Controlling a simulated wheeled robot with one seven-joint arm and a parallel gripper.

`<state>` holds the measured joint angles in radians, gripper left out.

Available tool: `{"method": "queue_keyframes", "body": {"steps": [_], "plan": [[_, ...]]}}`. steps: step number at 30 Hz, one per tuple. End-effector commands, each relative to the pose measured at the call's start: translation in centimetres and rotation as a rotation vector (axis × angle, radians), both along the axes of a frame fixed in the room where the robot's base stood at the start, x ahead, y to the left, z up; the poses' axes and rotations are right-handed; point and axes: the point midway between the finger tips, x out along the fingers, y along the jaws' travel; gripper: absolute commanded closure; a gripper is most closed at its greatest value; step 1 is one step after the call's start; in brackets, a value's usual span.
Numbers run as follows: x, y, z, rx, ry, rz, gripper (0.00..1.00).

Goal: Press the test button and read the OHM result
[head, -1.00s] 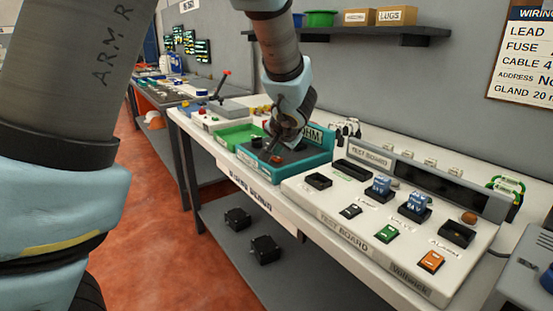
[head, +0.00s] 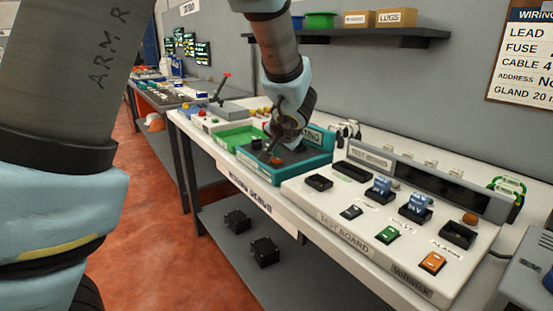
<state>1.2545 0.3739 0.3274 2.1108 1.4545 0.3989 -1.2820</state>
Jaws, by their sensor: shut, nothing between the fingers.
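The teal tester (head: 262,173) stands on the bench with a dark top face. Its label panel (head: 313,137) at the back right is partly hidden behind my gripper; the visible letters end in "TING". An orange-red button (head: 276,161) sits on the tester's dark face. My gripper (head: 272,149) is shut and empty, pointing down over the tester, with its tip right by the button. I cannot tell whether it touches the button.
The white test board (head: 345,236) with switches and blue modules stands just right of the tester. A green tray (head: 236,137) lies to its left. A shelf (head: 375,33) with boxes hangs above. Red floor is free in front.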

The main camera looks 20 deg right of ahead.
Motion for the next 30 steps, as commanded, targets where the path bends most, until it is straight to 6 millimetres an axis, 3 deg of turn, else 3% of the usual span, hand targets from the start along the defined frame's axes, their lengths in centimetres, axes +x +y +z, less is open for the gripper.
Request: {"method": "queue_keyframes", "body": {"steps": [6,17,30], "plan": [[0.0,0.0,1.3,-0.001,0.0,0.0,1.0],[0.0,0.0,1.4,-0.001,0.0,0.001,1.0],[0.0,0.0,5.5,-0.002,0.0,0.001,1.0]]}}
